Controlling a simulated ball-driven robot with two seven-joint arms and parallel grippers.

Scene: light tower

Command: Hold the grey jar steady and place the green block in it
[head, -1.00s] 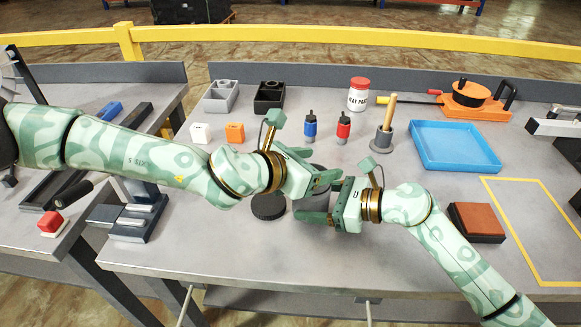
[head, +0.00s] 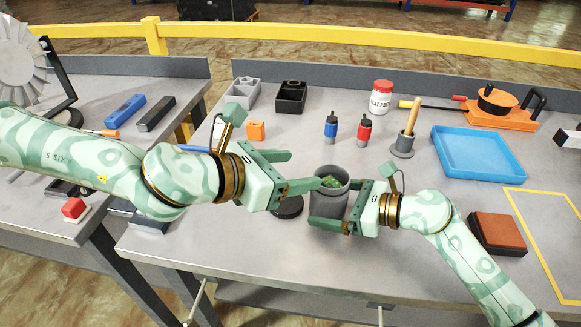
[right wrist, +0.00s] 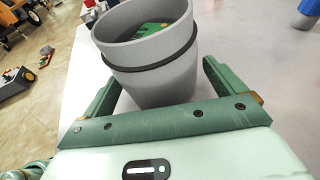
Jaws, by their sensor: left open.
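The grey jar (head: 329,204) stands upright on the table with a dark band around it. The green block (head: 331,182) lies inside it, below the rim. My right gripper (head: 333,207) has its fingers on two sides of the jar and is shut on it. In the right wrist view the jar (right wrist: 160,78) stands between the fingers, and a green part of the block (right wrist: 153,30) shows inside. My left gripper (head: 305,169) is open and empty at the jar's left, its lower fingertip close to the rim.
A black round lid (head: 288,207) lies left of the jar, partly under my left gripper. Blue (head: 331,127) and red (head: 364,130) bottles stand behind. A blue tray (head: 478,172) and brown block (head: 497,233) are to the right. An orange block (head: 256,130) stands behind my left gripper.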

